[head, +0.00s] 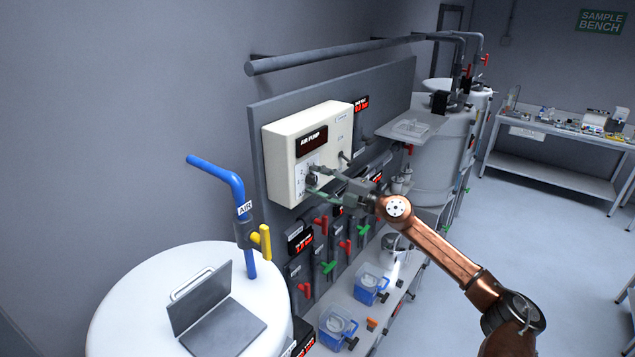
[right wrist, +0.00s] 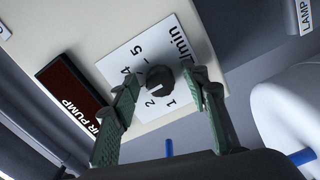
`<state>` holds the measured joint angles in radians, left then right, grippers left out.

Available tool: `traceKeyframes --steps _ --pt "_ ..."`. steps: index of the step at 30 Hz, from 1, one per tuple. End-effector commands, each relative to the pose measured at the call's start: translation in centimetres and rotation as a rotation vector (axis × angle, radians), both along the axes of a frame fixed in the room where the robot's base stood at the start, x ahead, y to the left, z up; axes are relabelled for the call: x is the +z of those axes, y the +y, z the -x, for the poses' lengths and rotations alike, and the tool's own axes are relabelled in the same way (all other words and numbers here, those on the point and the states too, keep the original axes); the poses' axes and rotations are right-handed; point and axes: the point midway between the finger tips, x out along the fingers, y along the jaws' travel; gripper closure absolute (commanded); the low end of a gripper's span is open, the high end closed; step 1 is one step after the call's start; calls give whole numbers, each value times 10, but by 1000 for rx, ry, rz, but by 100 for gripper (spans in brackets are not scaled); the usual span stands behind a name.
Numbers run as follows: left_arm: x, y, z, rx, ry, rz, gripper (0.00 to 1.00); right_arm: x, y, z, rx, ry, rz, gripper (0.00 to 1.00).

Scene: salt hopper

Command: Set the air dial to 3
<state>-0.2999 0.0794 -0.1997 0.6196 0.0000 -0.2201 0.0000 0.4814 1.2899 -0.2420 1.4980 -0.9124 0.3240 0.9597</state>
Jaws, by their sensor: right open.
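The air dial is a dark round knob (right wrist: 159,79) on a white scale plate (right wrist: 185,45) on the front of the cream air pump box (head: 283,137). In the right wrist view the numbers 1, 2, 4 and 5 show; the place of 3 seems covered by a finger. I cannot tell which number the knob points at. My right gripper (right wrist: 163,86) is open, with one finger on each side of the knob; whether they touch it is unclear. In the head view the right gripper (head: 320,182) is at the box's lower front. My left gripper is not in view.
A dark display (head: 311,141) sits above the dial. Red and green valve handles (head: 321,225) are just below the box. A blue air pipe (head: 220,172) with a yellow handle (head: 265,242), and a white tank holding a laptop (head: 215,312), stand at left. Open floor lies right.

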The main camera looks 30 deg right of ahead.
Motion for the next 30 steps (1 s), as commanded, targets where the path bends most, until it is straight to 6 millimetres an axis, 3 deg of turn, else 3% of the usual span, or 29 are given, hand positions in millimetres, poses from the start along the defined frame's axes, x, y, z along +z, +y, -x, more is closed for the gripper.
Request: traceKeyframes --steps 8,30 --pt "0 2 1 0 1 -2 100 -1 -5 10 -2 2 -1 58" --pt "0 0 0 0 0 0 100 -2 -42 100 -2 2 -1 58"
